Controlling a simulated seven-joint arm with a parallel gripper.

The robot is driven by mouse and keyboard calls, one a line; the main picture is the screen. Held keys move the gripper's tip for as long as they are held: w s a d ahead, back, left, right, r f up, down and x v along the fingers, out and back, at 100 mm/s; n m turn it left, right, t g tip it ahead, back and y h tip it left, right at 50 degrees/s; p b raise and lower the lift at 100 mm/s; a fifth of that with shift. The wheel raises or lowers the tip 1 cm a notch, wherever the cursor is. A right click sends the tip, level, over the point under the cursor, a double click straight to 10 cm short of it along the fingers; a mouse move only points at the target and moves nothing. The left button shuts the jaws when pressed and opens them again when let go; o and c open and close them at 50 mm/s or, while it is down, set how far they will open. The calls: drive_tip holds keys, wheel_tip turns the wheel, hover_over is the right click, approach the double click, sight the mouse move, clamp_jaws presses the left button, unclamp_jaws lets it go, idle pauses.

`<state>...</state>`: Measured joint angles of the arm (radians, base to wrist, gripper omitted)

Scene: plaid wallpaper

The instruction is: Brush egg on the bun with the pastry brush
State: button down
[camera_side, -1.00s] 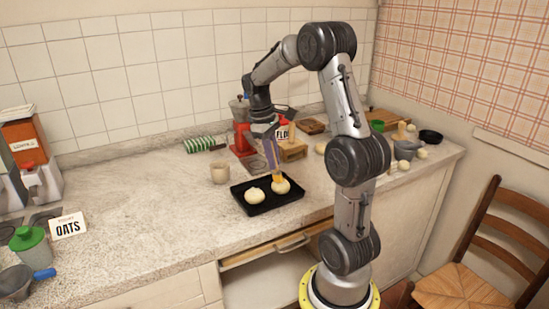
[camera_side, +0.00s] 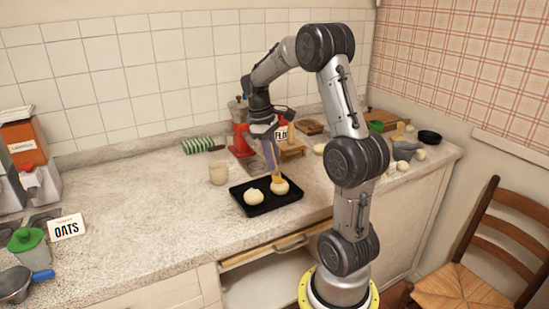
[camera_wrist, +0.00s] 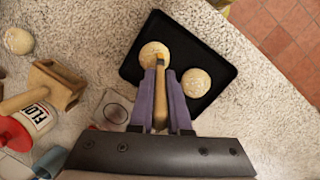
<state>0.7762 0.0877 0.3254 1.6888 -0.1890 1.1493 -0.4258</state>
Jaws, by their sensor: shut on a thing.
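My gripper (camera_side: 270,148) points down over a black tray (camera_side: 236,194) and is shut on the pastry brush (camera_wrist: 160,108), whose wooden handle runs between the purple fingers in the wrist view. The brush's orange tip (camera_side: 277,179) is at the top of the right bun (camera_side: 281,188) and appears to touch it. A second pale bun (camera_side: 254,196) sits on the tray to its left. In the wrist view, the brushed-at bun (camera_wrist: 150,50) is left and the other bun (camera_wrist: 196,83) right.

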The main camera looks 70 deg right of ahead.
drive_tip(key=shift+s+d, duration=0.2)
drive_tip(key=shift+d, duration=0.55)
idle(1.2)
drive_tip(key=shift+a, duration=0.15)
drive_tip(key=shift+w+a, duration=0.2)
drive_tip(key=shift+a, duration=0.55)
drive_tip(key=shift+d, duration=0.1)
drive_tip(key=shift+s+d, duration=0.2)
drive_tip(key=shift+d, duration=0.6)
